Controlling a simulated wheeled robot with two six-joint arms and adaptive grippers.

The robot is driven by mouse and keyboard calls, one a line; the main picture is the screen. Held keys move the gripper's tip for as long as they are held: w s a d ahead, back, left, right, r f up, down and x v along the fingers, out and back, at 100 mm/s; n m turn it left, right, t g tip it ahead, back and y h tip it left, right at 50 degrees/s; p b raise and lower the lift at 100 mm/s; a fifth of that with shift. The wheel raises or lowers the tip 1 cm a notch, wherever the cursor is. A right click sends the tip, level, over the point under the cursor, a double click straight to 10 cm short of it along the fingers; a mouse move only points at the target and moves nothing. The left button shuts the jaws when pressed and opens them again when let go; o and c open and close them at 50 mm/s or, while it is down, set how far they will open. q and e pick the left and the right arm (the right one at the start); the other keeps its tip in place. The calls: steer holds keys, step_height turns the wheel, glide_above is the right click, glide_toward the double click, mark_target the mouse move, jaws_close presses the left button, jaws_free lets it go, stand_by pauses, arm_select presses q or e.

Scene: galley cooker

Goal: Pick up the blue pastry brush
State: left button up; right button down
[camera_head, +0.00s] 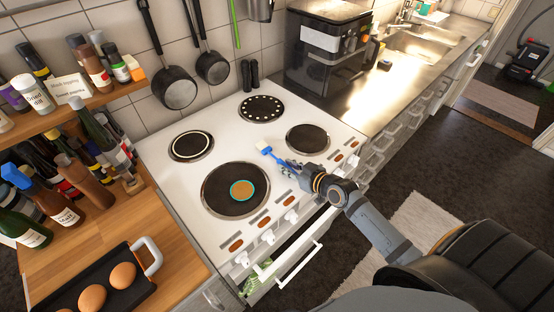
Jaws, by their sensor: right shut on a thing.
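The blue pastry brush (270,152) has a pale blue head and a darker blue handle. It is over the white stove top, between the front left burner and the right rear burners. My right gripper (294,167) is shut on the brush's handle, with the head pointing up and left. The gripper covers part of the handle. I cannot tell whether the brush still touches the stove top. My left gripper is not in view.
The white cooker (222,150) has several dark burners; a brown disc with a teal rim (242,190) lies on the largest. A tray with eggs (92,298) is at lower left, below bottle shelves (95,100). Pans (179,88) hang behind.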

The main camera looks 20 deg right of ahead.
steer(key=shift+r, duration=0.55)
steer(key=r, duration=0.2)
steer(key=s+r+p, duration=0.1)
steer(key=r, duration=0.1)
steer(key=shift+s+a+p, duration=0.15)
steer(key=shift+p, duration=0.15)
steer(key=s+a+r+p, duration=0.3)
steer(key=s+r+p, duration=0.5)
steer(key=s, duration=0.4)
steer(key=shift+a+p, duration=0.3)
steer(key=shift+p, duration=0.2)
stand_by(0.6)
